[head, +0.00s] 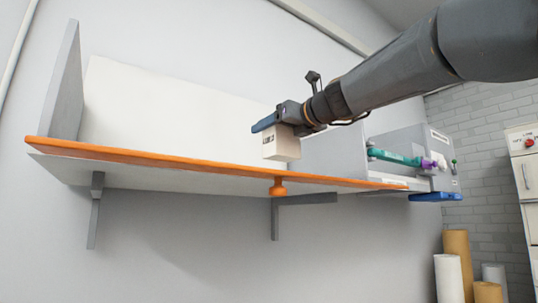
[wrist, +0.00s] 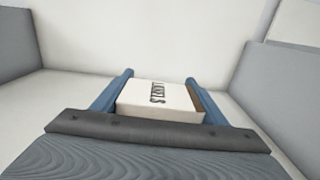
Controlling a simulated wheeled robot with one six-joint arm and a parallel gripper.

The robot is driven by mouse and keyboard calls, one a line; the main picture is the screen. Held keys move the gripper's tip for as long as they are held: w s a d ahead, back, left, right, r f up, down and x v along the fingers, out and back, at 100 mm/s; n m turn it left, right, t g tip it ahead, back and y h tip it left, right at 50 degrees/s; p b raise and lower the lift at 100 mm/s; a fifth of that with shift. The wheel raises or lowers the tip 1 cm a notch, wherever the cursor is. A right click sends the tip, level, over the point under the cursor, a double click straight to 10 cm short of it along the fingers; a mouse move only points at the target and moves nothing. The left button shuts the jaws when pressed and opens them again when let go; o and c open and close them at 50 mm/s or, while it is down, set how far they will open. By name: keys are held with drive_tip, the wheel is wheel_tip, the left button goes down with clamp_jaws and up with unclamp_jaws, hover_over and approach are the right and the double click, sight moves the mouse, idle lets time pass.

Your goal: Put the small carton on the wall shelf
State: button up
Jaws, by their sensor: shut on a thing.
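The small carton (head: 281,143) is a pale cream box with dark print on its side. My gripper (head: 277,122) is shut on it from above, at the wall shelf. In the wrist view the carton (wrist: 157,98) sits between the two blue fingers of my gripper (wrist: 160,85), its printed face showing. The wall shelf (head: 150,157) has an orange front edge, a grey left end panel and a white back. In the head view the carton's lower end shows just above the orange edge; whether it touches the shelf board cannot be told.
A grey box-like unit (head: 330,157) stands on the shelf to the right, with a green and purple tool (head: 400,158) beside it. The left part of the shelf is bare. Rolls (head: 449,278) stand at lower right.

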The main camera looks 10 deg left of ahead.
sight(289, 140)
drive_tip(key=shift+f+b, duration=0.55)
drive_tip(key=shift+f, duration=1.65)
drive_tip(key=shift+f, duration=0.15)
drive_tip(key=o, duration=1.3)
drive_tip(key=shift+d+r, duration=0.1)
drive_tip(key=shift+r, duration=0.1)
drive_tip(key=b+v, duration=0.3)
drive_tip(key=v, duration=0.8)
drive_tip(key=shift+f, duration=0.1)
drive_tip(key=shift+s+d, duration=0.35)
drive_tip(key=shift+a, duration=0.1)
